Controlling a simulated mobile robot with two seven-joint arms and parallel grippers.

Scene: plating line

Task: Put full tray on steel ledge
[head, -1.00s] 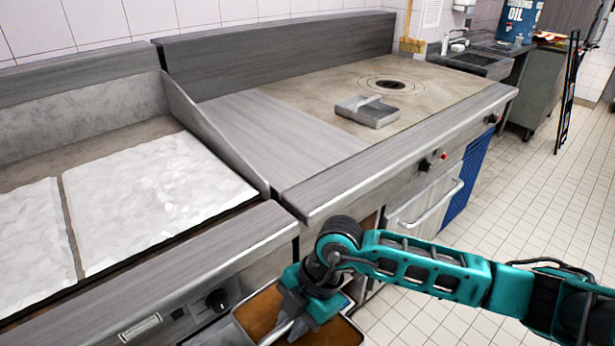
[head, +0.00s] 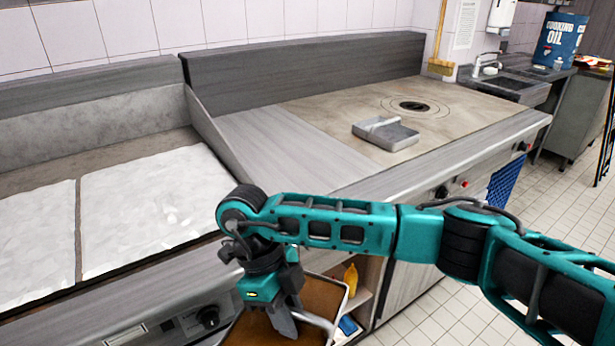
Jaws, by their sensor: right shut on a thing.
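The tray (head: 346,299), with a pale rim and a brown inside, is low at the bottom centre of the head view, in front of the counter. Its lower part is cut off by the picture edge. My right gripper (head: 284,325) points down over it and is shut on it; the arm hides part of the tray. The flat steel ledge (head: 285,150) lies between the griddle's side wall and the tan hot plate, above and behind the tray. Its visible surface is bare. My left gripper is not in view.
A grey press with a handle (head: 385,133) rests on the hot plate (head: 330,102). White sheets (head: 150,205) cover the griddle at the left. The counter's front edge runs between tray and ledge. A yellow bottle (head: 351,280) stands on an open shelf below.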

